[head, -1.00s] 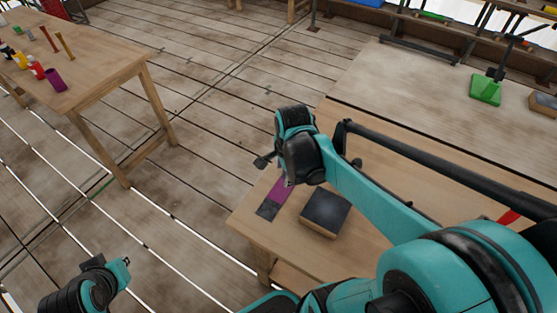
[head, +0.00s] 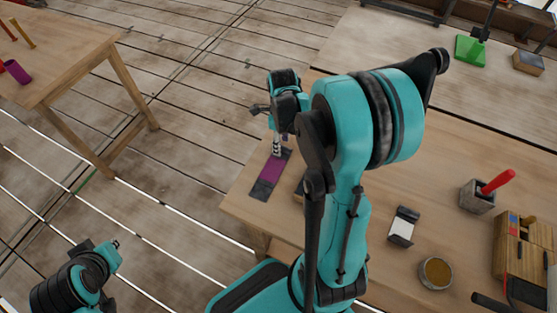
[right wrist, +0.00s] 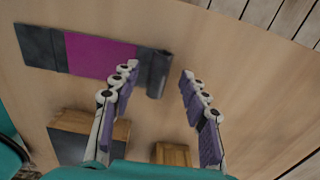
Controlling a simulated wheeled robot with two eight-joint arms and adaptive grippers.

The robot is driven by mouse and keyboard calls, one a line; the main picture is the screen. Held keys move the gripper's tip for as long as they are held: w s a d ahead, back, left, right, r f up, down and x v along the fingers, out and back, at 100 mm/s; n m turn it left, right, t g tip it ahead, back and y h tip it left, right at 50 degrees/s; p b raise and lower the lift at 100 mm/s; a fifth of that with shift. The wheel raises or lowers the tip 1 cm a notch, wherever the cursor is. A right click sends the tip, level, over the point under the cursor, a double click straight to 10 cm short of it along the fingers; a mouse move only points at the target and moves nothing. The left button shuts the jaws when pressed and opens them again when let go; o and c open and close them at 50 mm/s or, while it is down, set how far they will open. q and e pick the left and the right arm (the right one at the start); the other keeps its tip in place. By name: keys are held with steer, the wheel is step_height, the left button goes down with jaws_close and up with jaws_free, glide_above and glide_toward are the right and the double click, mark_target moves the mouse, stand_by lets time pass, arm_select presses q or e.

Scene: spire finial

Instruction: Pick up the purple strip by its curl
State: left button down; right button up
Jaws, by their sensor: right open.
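The purple strip (head: 271,170) lies flat near the left edge of the wooden table, with dark grey ends. In the right wrist view the strip (right wrist: 98,56) runs in from the left. Its curl (right wrist: 157,72), a rolled-up dark end, is at the right. My right gripper (right wrist: 160,72) is open, its fingertips on either side of the curl, the left one closer to it. I cannot tell how high the tips are. In the head view my right gripper (head: 277,150) points down at the strip's far end. My left gripper (head: 108,249) is at lower left, away from the table; its jaws are unclear.
A dark-topped block (right wrist: 85,138) and a wooden block (right wrist: 173,154) lie near the strip. A grey cup with a red handle (head: 478,194), a round tin (head: 436,273) and a wooden organiser (head: 520,248) stand to the right. Another table (head: 60,70) is at the upper left.

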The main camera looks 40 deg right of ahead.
steer(key=shift+f, duration=0.6)
steer(key=shift+r, duration=0.1)
jaws_close()
steer(key=shift+r, duration=0.1)
